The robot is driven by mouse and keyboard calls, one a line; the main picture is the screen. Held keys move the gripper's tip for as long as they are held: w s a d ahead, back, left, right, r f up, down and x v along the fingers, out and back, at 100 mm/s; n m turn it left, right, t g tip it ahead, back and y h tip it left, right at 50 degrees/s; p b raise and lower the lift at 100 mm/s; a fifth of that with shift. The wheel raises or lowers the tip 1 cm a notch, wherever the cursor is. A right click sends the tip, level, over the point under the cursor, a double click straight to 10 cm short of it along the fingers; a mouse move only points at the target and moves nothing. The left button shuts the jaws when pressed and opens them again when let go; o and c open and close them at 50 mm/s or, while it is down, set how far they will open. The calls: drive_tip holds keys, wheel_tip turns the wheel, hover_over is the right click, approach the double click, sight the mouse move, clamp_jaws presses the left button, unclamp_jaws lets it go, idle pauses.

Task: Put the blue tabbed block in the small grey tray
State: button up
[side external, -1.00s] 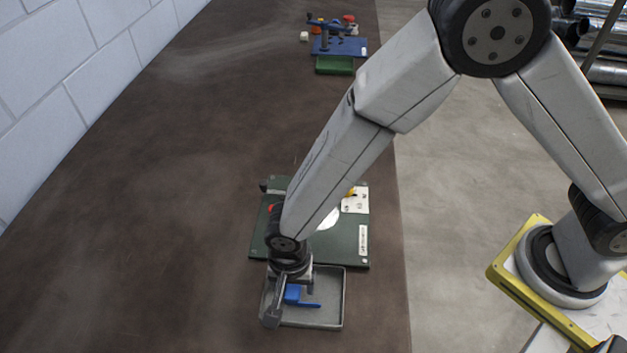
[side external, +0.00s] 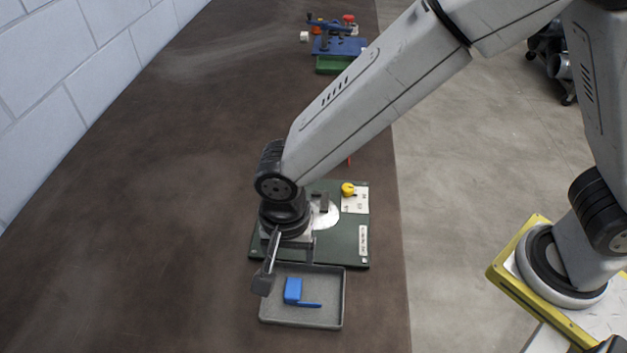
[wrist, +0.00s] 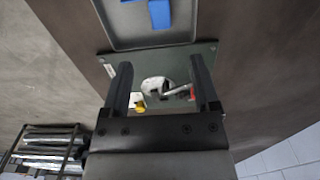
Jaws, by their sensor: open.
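The blue tabbed block (side external: 293,291) lies inside the small grey tray (side external: 336,312), its thin tab pointing right in the side view. My gripper (side external: 285,268) is above the boundary between the tray and the green board, apart from the block. In the wrist view the block (wrist: 160,12) shows at the top edge, partly cut off, in the tray (wrist: 190,38). My gripper (wrist: 163,85) is open there, with nothing between its fingers.
A green board (side external: 345,240) with a yellow knob (side external: 348,189) and a white plate (side external: 357,201) lies just behind the tray. A blue fixture (side external: 338,46) and a green block (side external: 334,65) stand far back. The brown tabletop is clear on the left.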

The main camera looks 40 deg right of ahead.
drive_tip(key=shift+r, duration=0.4)
idle(0.3)
drive_tip(key=s+d+r+n+t, duration=0.1)
drive_tip(key=d+n, duration=0.3)
drive_tip(key=d, duration=1)
drive_tip(key=d+r+n+t, duration=0.1)
drive_tip(key=d+n, duration=0.4)
drive_tip(key=d, duration=0.9)
drive_tip(key=shift+s+d+r+t, duration=0.25)
drive_tip(key=shift+s+r+t, duration=0.05)
drive_tip(key=shift+s+r, duration=0.05)
